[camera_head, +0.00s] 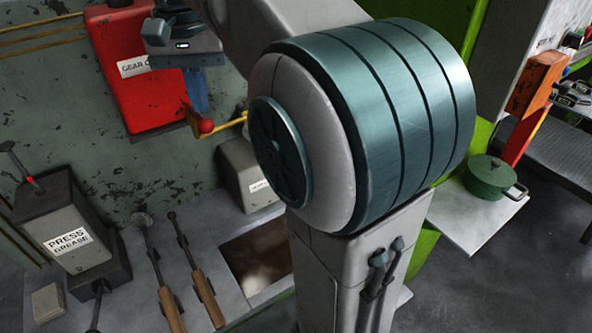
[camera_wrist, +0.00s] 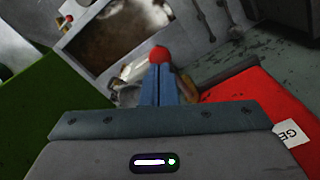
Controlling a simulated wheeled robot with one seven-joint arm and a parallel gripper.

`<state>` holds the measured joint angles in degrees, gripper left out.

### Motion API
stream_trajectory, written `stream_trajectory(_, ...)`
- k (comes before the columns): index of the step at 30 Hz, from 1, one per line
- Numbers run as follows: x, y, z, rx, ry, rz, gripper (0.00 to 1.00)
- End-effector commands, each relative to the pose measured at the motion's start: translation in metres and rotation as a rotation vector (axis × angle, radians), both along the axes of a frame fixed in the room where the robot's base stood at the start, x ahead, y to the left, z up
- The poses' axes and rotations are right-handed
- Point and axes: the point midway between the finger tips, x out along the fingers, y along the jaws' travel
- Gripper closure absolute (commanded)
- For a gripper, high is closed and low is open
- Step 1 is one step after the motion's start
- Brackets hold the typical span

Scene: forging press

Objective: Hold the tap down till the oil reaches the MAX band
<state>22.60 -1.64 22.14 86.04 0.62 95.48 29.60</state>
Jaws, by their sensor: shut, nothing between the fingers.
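The red can (camera_head: 133,72), its label partly hidden but starting "GEAR O", hangs on the wall; it also shows at the right of the wrist view (camera_wrist: 247,105). A brass tap (camera_head: 192,113) with a red ball knob (camera_head: 206,126) is at its lower right. My gripper (camera_head: 200,107) is shut and empty, its blue fingers pointing down just above the knob. In the wrist view the knob (camera_wrist: 159,54) shows just beyond the fingertips (camera_wrist: 160,70); I cannot tell whether they touch. No oil level or MAX band can be made out.
A grey labelled box (camera_head: 238,165) stands below the tap, beside a brownish recess (camera_head: 258,255). A press grease box (camera_head: 75,235) and long-handled tools (camera_head: 195,270) are on the left of the bench. A green pot (camera_head: 490,177) is at right. My arm hides the middle.

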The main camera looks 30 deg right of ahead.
Motion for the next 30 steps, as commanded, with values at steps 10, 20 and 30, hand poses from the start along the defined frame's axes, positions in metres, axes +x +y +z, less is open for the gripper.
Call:
stream_trajectory(10, 0.000, 0.000, 0.000, 0.000, 0.000, 0.000, 1.00)
stream_trajectory(20, 0.000, 0.000, -0.009, 0.000, 0.000, 0.000, 1.00)
stream_trajectory(30, 0.000, 0.000, -0.022, 0.000, 0.001, 0.000, 1.00)
